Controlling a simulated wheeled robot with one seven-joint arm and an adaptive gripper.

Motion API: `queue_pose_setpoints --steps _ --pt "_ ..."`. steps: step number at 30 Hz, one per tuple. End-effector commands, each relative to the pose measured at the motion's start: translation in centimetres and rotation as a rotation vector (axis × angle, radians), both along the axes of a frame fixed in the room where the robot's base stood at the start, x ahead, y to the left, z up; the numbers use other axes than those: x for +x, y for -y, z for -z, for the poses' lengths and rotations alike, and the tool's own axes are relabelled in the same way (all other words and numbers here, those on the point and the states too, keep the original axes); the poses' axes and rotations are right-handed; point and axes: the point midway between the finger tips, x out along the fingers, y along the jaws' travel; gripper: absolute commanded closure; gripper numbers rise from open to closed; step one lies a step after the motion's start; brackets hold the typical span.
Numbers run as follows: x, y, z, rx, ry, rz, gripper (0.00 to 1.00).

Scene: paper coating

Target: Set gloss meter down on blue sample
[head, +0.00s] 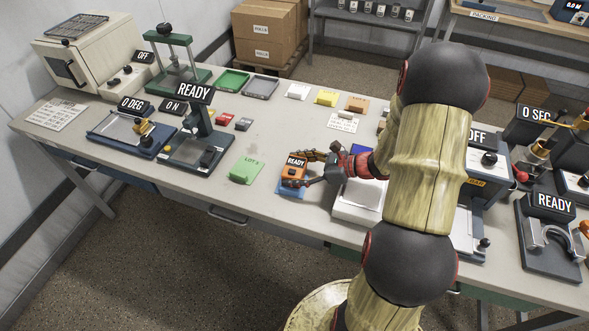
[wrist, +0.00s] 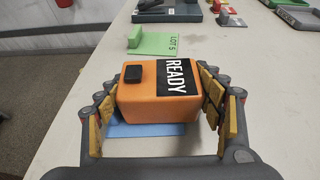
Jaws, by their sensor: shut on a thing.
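The gloss meter (head: 294,171) is an orange box with a READY label and a black button on top. It also shows in the wrist view (wrist: 150,101), upright between the two fingers. My gripper (head: 310,169) is shut on its sides; the fingers show at both sides in the wrist view (wrist: 158,118). The blue sample (head: 291,190) is a flat blue sheet on the bench, directly under the meter. Its near part shows below the meter in the wrist view (wrist: 145,130). I cannot tell whether the meter touches the sample.
A green LOT 5 sample (head: 246,170) lies to the left of the meter, also seen in the wrist view (wrist: 154,43). A white device (head: 357,203) stands close on the right. The bench (head: 225,215) is bare in front of the green sample.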

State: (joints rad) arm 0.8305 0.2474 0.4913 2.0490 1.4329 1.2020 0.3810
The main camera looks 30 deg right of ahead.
Motion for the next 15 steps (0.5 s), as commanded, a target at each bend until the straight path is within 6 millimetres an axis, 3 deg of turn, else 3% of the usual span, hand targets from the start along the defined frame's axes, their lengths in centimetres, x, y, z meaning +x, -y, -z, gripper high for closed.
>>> queue_pose_setpoints --steps 14,15 --pt "-0.07 -0.18 0.08 -0.001 0.001 0.000 0.68" --pt "-0.07 -0.18 0.08 -0.001 0.001 0.000 0.30"
